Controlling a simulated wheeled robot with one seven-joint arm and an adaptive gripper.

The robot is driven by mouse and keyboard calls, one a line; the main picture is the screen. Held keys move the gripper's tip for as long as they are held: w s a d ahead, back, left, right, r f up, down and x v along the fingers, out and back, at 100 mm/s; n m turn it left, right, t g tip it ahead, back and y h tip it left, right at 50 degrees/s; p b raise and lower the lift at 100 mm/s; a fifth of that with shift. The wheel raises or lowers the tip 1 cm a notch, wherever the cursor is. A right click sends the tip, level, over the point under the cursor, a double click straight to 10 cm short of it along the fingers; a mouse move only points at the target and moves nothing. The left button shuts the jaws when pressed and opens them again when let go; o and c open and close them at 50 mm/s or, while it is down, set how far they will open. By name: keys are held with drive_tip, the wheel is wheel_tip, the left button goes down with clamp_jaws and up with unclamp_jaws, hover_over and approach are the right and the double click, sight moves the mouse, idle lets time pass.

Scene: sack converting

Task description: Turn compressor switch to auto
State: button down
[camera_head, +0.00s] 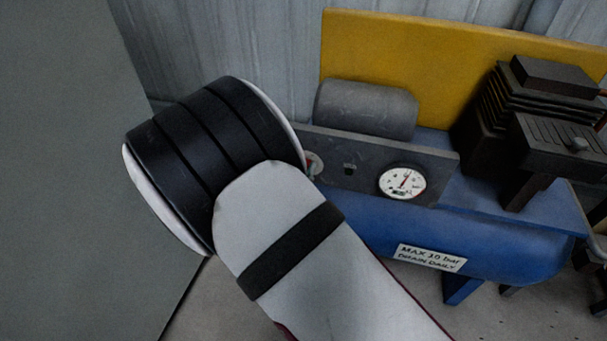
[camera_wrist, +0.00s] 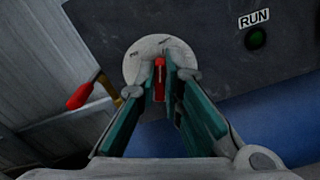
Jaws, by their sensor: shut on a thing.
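The compressor switch is a red knob (camera_wrist: 159,66) on a round pale dial plate (camera_wrist: 138,64), fixed to the dark control panel (camera_wrist: 215,25). In the wrist view my gripper (camera_wrist: 161,80) has its two green-sided fingers closed around the knob. The knob points roughly up and down in that picture. The lettering on the plate is too small to read, so the setting cannot be told. In the head view the dial (camera_head: 314,164) shows only in part at the panel's left. My arm hides the rest of it and my gripper.
A red-handled lever (camera_wrist: 86,94) sits left of the dial in the wrist view. A green RUN lamp (camera_wrist: 256,38) is at right. The head view shows a pressure gauge (camera_head: 402,182), the blue tank (camera_head: 375,225), a black pump (camera_head: 550,130) and a yellow board (camera_head: 440,70).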

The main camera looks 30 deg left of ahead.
drive_tip(key=shift+f+m+b, duration=0.15)
drive_tip(key=shift+m+b, duration=0.2)
drive_tip(key=shift+m, duration=0.25)
drive_tip(key=shift+s, duration=0.1)
drive_tip(key=c, duration=1.7)
unclamp_jaws()
drive_tip(key=v, duration=1.2)
drive_tip(key=shift+d, duration=0.15)
